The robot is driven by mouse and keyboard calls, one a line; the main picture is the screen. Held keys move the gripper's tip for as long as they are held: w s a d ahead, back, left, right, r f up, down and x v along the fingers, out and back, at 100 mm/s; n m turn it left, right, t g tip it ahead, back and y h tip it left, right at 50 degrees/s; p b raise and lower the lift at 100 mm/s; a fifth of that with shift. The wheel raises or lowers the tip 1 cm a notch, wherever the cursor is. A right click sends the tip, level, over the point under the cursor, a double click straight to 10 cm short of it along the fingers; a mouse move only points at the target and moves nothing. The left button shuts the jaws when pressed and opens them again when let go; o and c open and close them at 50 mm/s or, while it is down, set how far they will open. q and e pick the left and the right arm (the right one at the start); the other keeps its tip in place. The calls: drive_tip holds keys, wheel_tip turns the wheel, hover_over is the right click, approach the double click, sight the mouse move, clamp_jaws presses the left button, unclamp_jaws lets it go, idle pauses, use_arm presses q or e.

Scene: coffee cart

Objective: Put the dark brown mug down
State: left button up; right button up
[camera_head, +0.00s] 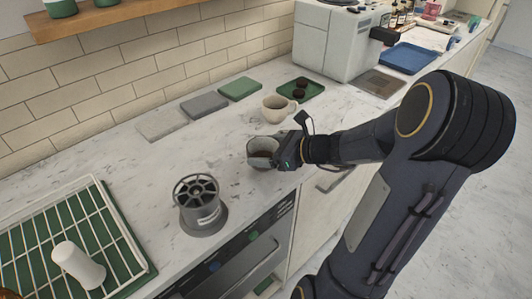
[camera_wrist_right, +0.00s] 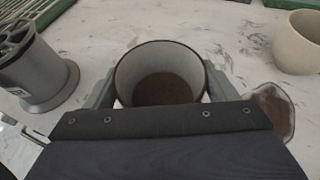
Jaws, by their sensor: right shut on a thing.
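The dark brown mug (camera_head: 262,158) is upright near the counter's front edge in the head view, with a pale inside. My left gripper is not in view.
A cream mug (camera_head: 277,109) stands just behind on the marble counter (camera_head: 150,185). A grey metal holder (camera_head: 201,207) stands to the left. Grey and green mats (camera_head: 240,88), a dark green tray (camera_head: 315,90) and a white machine (camera_head: 335,40) lie farther back. A wire rack (camera_head: 110,235) holds a white cup.

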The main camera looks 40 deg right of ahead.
drive_tip(key=shift+f, duration=0.25)
drive_tip(key=shift+f, duration=0.2)
drive_tip(key=o, duration=1.2)
